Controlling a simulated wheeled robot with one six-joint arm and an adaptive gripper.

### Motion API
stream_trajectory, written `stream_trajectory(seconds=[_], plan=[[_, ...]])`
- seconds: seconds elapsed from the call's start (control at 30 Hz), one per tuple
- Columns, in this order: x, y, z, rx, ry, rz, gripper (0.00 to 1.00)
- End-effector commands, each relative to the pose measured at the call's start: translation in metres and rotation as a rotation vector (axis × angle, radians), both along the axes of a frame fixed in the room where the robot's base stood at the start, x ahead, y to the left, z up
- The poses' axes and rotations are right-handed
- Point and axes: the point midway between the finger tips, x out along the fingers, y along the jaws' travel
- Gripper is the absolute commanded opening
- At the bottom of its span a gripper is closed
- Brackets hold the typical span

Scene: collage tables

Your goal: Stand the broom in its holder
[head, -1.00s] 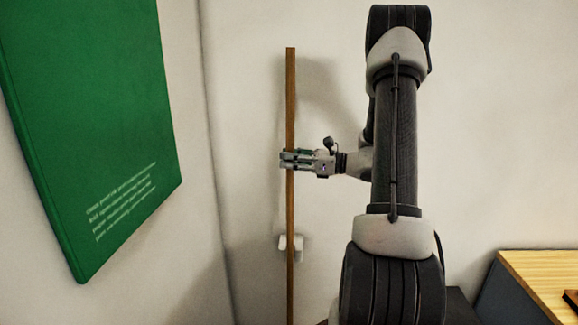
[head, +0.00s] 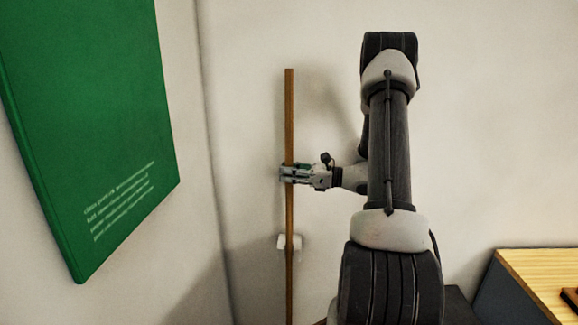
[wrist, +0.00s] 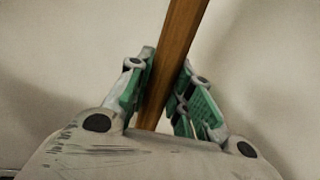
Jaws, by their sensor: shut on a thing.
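The broom's brown wooden handle (head: 289,120) stands upright close to the back wall, near the room's corner. Its lower end runs out of the bottom of the head view, so its head is hidden. My gripper (head: 288,174) is shut on the handle in its upper half. In the wrist view the handle (wrist: 177,55) passes between the green-padded fingers of my gripper (wrist: 165,92). The small white holder (head: 283,242) is on the wall below my gripper. The handle crosses in front of it; I cannot tell whether it is seated in it.
A green board (head: 90,130) hangs on the left wall. A wooden-topped table (head: 535,275) with a dark side stands at the lower right. The back wall (head: 490,130) right of my arm is bare.

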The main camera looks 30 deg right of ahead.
Motion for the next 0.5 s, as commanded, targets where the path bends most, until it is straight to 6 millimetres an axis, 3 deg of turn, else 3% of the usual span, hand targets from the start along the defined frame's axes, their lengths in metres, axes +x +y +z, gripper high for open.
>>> stream_trajectory(seconds=[0.1,0.47,0.5], plan=[[0.0029,-0.0021,-0.0111,0.001,-0.002,0.000,0.00],[0.0033,-0.0023,-0.0143,0.001,-0.002,0.000,0.00],[0.0031,-0.0023,-0.0153,0.001,0.001,0.000,0.27]])
